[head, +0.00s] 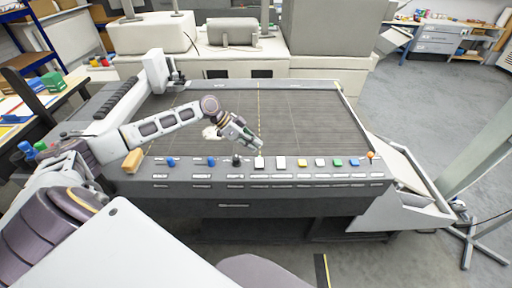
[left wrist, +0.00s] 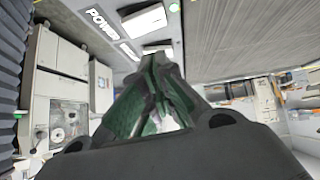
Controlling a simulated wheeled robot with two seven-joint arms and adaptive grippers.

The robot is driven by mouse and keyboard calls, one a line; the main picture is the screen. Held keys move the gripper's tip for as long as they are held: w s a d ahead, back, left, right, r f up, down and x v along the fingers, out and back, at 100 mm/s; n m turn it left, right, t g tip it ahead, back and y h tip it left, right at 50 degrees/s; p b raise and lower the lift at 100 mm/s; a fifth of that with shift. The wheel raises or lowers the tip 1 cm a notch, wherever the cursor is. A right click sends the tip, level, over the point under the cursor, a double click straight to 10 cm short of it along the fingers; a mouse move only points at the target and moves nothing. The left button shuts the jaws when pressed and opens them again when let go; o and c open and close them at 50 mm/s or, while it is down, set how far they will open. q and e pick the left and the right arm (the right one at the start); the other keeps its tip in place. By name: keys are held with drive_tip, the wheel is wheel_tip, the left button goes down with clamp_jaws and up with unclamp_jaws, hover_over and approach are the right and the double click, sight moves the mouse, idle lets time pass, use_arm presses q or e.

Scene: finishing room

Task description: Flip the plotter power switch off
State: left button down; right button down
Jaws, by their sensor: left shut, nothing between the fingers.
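The plotter (head: 215,180) is a wide dark-topped machine with a row of controls along its front panel. Two white rocker switches sit side by side near the middle, the left one (head: 259,162) and the right one (head: 281,162). In the left wrist view, the printed word POWER (left wrist: 101,20) lies beside a white switch (left wrist: 144,18); whether that switch is on or off I cannot tell. My left gripper (head: 257,146) is shut and empty, just above and behind the left white switch. Its closed fingertips also show in the left wrist view (left wrist: 155,62). My right gripper is out of view.
Blue knobs (head: 211,162) and a black knob (head: 236,160) sit left of the white switches. Yellow, green and blue buttons and an orange knob (head: 371,155) sit to the right. The plotter bed is mostly clear.

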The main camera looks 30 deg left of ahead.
use_arm(q)
drive_tip(key=b+v, duration=0.1)
drive_tip(key=v, duration=0.6)
drive_tip(key=shift+a+r, duration=0.2)
drive_tip(key=shift+a, duration=0.1)
drive_tip(key=shift+w+b, duration=0.1)
drive_tip(key=shift+b, duration=0.3)
